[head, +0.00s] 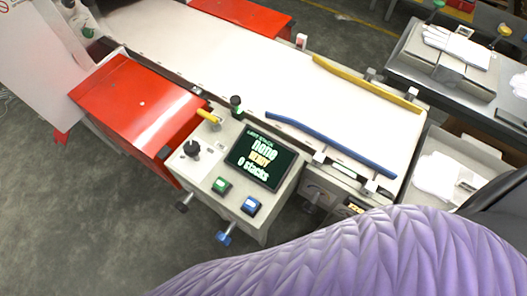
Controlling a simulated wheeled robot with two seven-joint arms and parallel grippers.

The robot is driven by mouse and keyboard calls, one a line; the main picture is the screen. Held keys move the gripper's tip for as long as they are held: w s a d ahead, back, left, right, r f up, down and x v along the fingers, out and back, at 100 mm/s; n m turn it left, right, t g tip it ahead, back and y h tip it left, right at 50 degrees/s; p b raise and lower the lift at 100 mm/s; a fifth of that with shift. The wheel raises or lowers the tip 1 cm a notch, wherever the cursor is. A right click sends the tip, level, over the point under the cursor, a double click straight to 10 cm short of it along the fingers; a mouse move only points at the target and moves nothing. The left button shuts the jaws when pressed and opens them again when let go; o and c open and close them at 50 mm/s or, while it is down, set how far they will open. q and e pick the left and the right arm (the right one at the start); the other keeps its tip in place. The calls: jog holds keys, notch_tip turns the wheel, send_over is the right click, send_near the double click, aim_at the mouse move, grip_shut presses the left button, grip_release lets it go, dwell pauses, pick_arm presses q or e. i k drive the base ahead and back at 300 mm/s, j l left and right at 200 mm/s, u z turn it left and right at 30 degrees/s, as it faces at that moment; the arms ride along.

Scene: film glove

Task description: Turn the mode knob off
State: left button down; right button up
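A grey control panel (212,168) stands at the near side of a white conveyor. A black knob (191,149) sits on a pale plate at its left; it is probably the mode knob, but its setting is too small to read. A green button (221,186) and a blue button (251,205) lie in front. A yellow lever (208,116) and a dark green-black knob (236,104) are at the back. Neither of my grippers shows.
A large purple ribbed shape (345,258) covers the bottom right; I cannot tell what it is. A black handle (184,203) and a blue handle (225,238) stick out below the panel. A red cover (135,105) stands left. Blue (330,143) and yellow (365,83) rails line the conveyor.

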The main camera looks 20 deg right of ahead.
aim_at(192, 148)
jog(key=z, duration=1.1)
jog(key=j+u, duration=0.25)
jog(key=u, duration=0.15)
jog(key=j+u, duration=0.4)
jog(key=l, duration=0.1)
